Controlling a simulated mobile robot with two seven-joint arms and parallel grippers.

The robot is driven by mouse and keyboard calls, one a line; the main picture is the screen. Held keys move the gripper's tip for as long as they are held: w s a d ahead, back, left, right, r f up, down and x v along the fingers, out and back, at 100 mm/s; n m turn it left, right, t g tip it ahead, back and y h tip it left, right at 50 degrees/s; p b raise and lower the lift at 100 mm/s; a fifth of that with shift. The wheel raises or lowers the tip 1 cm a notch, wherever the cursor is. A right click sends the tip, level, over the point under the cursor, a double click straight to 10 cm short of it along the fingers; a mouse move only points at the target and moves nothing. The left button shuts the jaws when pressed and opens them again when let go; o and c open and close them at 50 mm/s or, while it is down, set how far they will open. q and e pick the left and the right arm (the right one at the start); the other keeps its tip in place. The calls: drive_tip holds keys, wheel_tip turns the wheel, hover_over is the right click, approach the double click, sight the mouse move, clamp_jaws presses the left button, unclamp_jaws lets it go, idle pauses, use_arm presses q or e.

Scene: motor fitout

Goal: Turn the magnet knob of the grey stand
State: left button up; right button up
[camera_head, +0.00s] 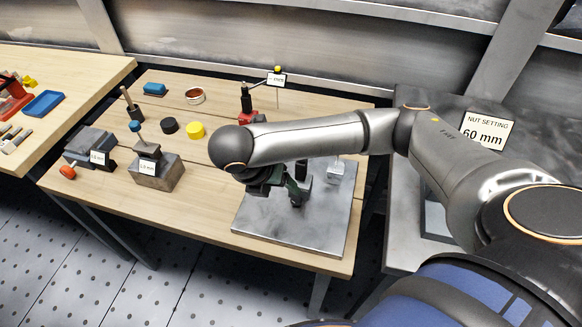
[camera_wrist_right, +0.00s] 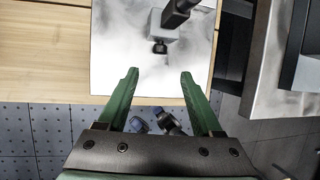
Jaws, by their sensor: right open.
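The grey stand (camera_wrist_right: 162,26) is a small grey block with a black post. It stands on a metal plate (camera_head: 262,226) on the wooden table. Its black knob (camera_wrist_right: 159,47) sticks out of the near face of the block in the right wrist view. My right gripper (camera_wrist_right: 159,74) is open and empty, with its green fingers apart. The knob lies beyond the fingertips, roughly midway between them, and does not appear touched. In the head view, my right gripper (camera_head: 284,190) is low over the plate and partly hides the stand. My left gripper is out of view.
A small light block (camera_head: 336,171) is on the plate to the right. A red-based stand (camera_head: 247,117) is behind my arm. Labelled grey blocks (camera_head: 157,174), a yellow cap (camera_head: 195,130) and a black one (camera_head: 169,125) are to the left. A grey bench is at the right.

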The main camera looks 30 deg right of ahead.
sight(295, 200)
drive_tip(key=x, duration=1.1)
drive_tip(key=shift+w+d+f, duration=0.1)
drive_tip(key=shift+d+f, duration=0.05)
drive_tip(key=shift+f, duration=0.2)
drive_tip(key=shift+c, duration=0.2)
clamp_jaws()
